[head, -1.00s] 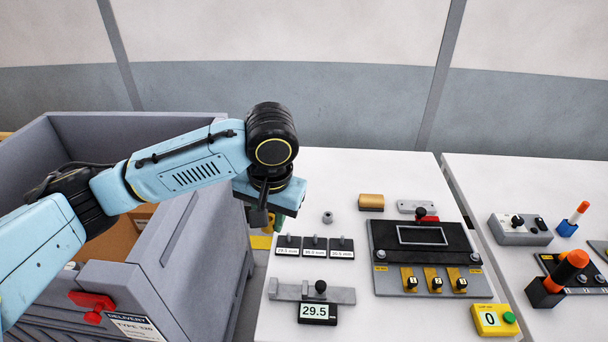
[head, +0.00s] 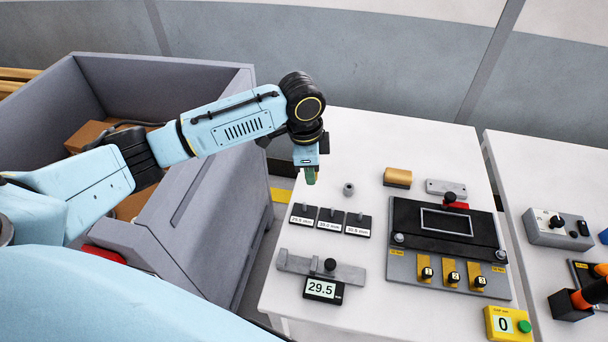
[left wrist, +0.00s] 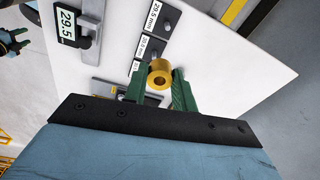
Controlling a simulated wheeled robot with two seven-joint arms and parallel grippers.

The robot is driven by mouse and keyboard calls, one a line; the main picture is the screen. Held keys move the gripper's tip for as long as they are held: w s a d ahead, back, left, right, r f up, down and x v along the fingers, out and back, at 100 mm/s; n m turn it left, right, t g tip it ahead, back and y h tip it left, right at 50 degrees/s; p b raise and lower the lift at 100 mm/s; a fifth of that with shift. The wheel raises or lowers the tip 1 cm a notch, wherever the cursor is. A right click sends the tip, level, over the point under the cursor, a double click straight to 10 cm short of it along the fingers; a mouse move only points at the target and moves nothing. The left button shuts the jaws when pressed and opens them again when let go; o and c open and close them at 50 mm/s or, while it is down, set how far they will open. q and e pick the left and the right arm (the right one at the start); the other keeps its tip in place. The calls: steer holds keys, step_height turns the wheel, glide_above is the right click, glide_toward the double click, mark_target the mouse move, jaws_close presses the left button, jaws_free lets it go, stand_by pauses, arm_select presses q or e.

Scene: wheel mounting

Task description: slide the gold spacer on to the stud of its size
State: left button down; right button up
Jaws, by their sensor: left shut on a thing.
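My left gripper (head: 311,178) hangs over the left edge of the white table, beyond the stud blocks. In the left wrist view, its green fingers (left wrist: 158,90) are shut on the gold spacer (left wrist: 160,72), a short ring with its hole showing. The spacer cannot be made out in the head view. Three black blocks with small studs stand in a row: the left block (head: 303,215) is labelled 29.5 mm, then come the middle block (head: 330,220) and the right block (head: 358,225). The spacer is apart from the studs. A gauge (head: 323,290) reads 29.5.
A small grey ring (head: 348,189) lies behind the blocks. A tan block (head: 397,178) and a black panel (head: 440,225) with several yellow tabs stand right. A yellow counter (head: 508,323) shows 0. A large grey crate (head: 215,200) stands left of the table.

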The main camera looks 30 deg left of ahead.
mark_target(304, 203)
arm_select(q)
step_height(304, 203, down, 6)
steer(key=w+a+m+g, duration=0.1)
steer(key=a+m, duration=0.1)
steer(key=m, duration=0.5)
steer(key=shift+r+p, duration=0.2)
steer(key=shift+p, duration=0.15)
steer(key=shift+f+b, duration=1.25)
steer(key=shift+f, duration=1.6)
steer(key=shift+f, duration=0.1)
steer(key=shift+f+b, duration=1.4)
steer(key=shift+f, duration=0.8)
steer(key=shift+a, duration=0.1)
